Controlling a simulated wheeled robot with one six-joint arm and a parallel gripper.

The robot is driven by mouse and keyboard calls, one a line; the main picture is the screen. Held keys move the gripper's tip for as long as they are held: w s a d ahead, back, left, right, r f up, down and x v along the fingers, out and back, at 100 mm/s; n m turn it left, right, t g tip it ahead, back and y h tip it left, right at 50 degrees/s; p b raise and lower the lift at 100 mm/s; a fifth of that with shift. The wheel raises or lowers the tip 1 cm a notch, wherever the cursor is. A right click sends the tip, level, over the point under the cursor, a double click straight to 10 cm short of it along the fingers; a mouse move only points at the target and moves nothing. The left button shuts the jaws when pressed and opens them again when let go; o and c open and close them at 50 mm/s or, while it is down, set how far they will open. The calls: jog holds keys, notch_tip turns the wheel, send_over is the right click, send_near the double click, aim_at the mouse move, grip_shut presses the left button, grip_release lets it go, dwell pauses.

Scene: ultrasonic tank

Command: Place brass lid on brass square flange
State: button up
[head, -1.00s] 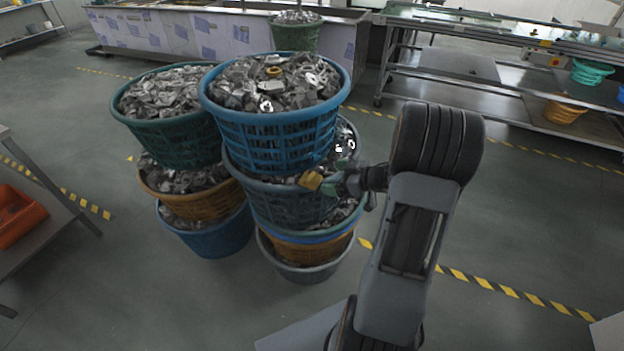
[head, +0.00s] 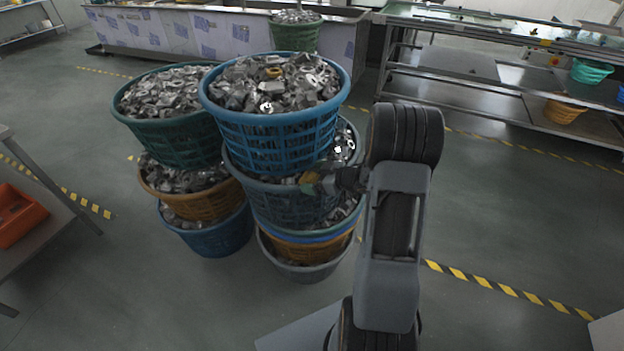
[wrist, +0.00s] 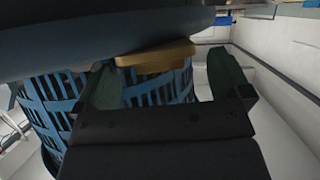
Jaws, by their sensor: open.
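A brass ring-like piece with a dark centre (head: 274,72), which looks like the brass square flange, lies on the metal parts in the top blue basket. My gripper (head: 315,183) is beside the stack, in front of the basket below that one and lower than the flange. In the wrist view my gripper (wrist: 165,80) is open, its two dark green fingers apart. A flat brass piece (wrist: 155,55), likely the brass lid, shows between the fingers, near the left one and clear of the right one. Whether it touches the left finger I cannot tell.
The blue basket (head: 275,130) stands on other full baskets, with a green basket (head: 168,135) to its left. A dark blue-grey surface (wrist: 90,35) covers the top of the wrist view. Open floor (head: 500,220) lies to the right.

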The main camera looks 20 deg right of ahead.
jog(key=shift+c, duration=0.3)
jog(key=shift+r, duration=0.1)
jog(key=c, duration=1.3)
